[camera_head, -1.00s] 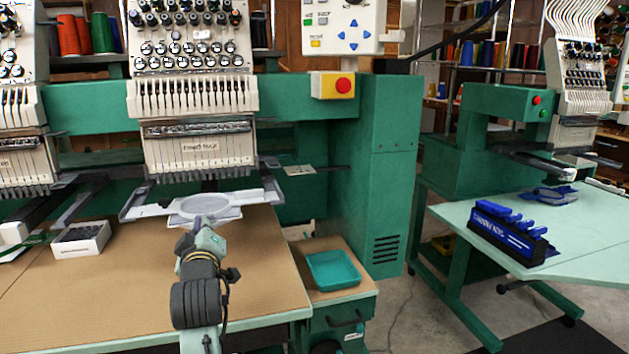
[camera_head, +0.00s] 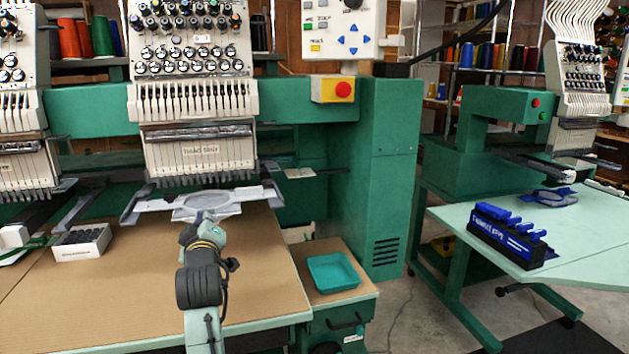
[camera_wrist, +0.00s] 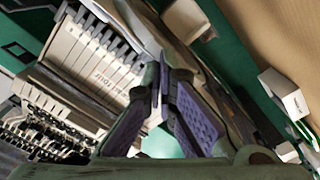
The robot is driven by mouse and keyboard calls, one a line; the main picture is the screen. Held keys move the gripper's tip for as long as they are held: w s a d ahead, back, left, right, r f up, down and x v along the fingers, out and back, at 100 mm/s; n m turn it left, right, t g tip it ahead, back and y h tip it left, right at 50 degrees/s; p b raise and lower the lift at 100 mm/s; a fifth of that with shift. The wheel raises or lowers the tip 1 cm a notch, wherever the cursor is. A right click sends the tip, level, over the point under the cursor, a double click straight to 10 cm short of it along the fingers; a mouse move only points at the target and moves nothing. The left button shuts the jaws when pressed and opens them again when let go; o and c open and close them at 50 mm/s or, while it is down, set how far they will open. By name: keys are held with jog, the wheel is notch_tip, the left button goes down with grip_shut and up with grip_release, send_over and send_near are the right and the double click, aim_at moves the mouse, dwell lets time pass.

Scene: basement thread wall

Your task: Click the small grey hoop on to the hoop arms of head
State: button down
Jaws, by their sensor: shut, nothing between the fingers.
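The small grey hoop (camera_head: 207,206), a pale oval ring, lies level beneath the needles of the middle head (camera_head: 200,152) in the head view. It sits between the pale hoop arms (camera_head: 148,208), which reach out on both sides. I cannot tell whether its ends are clicked on to them. My gripper (camera_head: 202,218) is at the hoop's front edge, its tips partly hidden by my wrist. In the wrist view my dark purple gripper fingers (camera_wrist: 164,62) are closed together with nothing held between them. The head's needle case (camera_wrist: 95,62) shows tilted beyond them.
A white box of dark items (camera_head: 82,242) stands on the brown tabletop (camera_head: 130,290) at left. A teal tray (camera_head: 333,272) sits on the side cabinet. A second machine's table (camera_head: 590,235) at right bears a blue-and-black rack (camera_head: 505,240). The brown tabletop's front is largely clear.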

jog(key=shift+p+x, duration=0.35)
jog(key=shift+x, duration=2.05)
jog(key=v, duration=0.7)
jog(key=shift+p, duration=0.4)
